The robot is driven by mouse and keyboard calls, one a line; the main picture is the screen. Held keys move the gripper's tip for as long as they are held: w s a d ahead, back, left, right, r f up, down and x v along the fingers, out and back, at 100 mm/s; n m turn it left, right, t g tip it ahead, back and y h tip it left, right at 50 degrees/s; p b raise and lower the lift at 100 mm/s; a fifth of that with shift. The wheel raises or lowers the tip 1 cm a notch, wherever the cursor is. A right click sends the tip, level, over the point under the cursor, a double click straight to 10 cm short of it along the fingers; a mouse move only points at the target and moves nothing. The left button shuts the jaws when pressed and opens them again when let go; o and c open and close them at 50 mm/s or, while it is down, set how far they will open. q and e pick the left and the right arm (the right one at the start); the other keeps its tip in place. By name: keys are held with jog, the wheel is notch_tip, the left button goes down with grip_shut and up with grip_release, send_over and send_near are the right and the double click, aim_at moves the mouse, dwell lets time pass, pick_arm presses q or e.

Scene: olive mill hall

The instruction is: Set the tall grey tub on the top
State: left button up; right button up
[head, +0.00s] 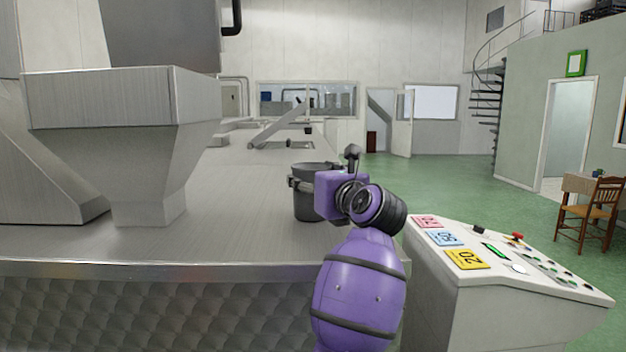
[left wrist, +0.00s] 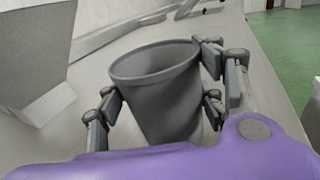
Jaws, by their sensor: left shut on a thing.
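The tall grey tub (head: 307,206) is upright over the right part of the steel top (head: 235,215), partly hidden behind my purple wrist in the head view. In the left wrist view the tub (left wrist: 165,90) shows its open round rim and looks empty. My left gripper (head: 300,184) is shut on the tub, with one finger on each side of its wall, as the left wrist view also shows. Whether the tub's base touches the top cannot be told. My right gripper is in neither view.
A steel hopper (head: 125,100) stands on the top at the left. A control console (head: 500,270) with coloured labels and buttons is at the right, close to my arm. The top between hopper and tub is clear. A wooden chair (head: 590,212) stands farther right.

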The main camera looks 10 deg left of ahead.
pick_arm(q)
jog(key=shift+f, duration=0.1)
jog(key=o, duration=1.3)
jog(key=shift+c, duration=0.2)
jog(key=o, duration=0.3)
